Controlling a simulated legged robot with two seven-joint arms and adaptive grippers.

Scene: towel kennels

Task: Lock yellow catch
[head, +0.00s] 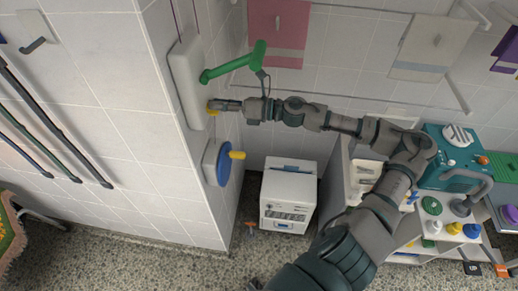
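A small yellow catch (211,107) sits on the side of a white upright panel (187,84) on the wall corner, below a green lever (235,63). My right gripper (221,105) reaches in from the right, with its fingertips at the yellow catch. The fingertips partly cover the catch, and I cannot tell whether they grip it or only touch it. The fingers look close together, but any gap is too small to see. My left gripper is not in view.
Below the panel is a blue wheel (223,164) with a yellow knob (237,155). A white box (289,193) stands on the floor. Towels (278,32) hang on the back wall. At right, a teal machine (454,156) stands on a cluttered unit.

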